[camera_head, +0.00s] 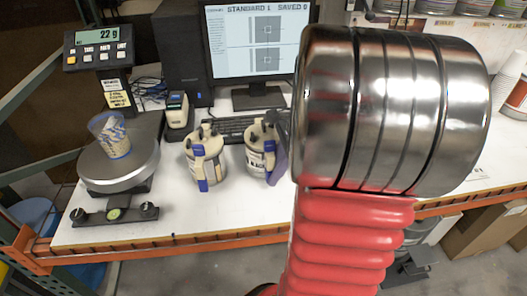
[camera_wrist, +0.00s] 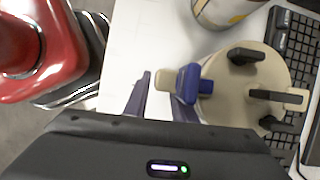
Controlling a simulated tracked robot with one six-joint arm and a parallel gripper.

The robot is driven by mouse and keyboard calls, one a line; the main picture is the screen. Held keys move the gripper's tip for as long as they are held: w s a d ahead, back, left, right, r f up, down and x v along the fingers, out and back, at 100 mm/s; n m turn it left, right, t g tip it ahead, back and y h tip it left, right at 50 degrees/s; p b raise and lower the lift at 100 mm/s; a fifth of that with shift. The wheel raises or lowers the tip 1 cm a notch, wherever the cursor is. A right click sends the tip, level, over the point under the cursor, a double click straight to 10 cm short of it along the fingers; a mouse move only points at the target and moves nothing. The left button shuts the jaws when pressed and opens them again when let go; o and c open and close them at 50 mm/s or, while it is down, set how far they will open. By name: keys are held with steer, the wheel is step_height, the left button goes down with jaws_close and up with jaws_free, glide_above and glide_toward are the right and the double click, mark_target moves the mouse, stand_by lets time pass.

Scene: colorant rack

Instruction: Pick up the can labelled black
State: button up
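Two cream cans with lever lids stand on the white bench: the left can (camera_head: 205,158) and the right can (camera_head: 257,158). The right can has dark print on its side, too small to read, and is partly covered by my arm. My gripper (camera_wrist: 160,100) is at the right can's side, its purple fingers apart. In the wrist view the can's lid (camera_wrist: 228,75), blue lever piece (camera_wrist: 189,82) and cream projecting part (camera_wrist: 164,80) show just beyond the fingers. Contact cannot be told. The finger bases are hidden behind my gripper's dark body.
A scale (camera_head: 118,163) bearing a clear cup (camera_head: 109,135) stands left. A keyboard (camera_head: 233,128), monitor (camera_head: 257,50) and small device (camera_head: 177,112) are behind the cans. The bench's orange front edge (camera_head: 190,245) is near. Bare bench lies before the left can.

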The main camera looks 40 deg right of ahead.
jaws_close()
stand_by(1.4)
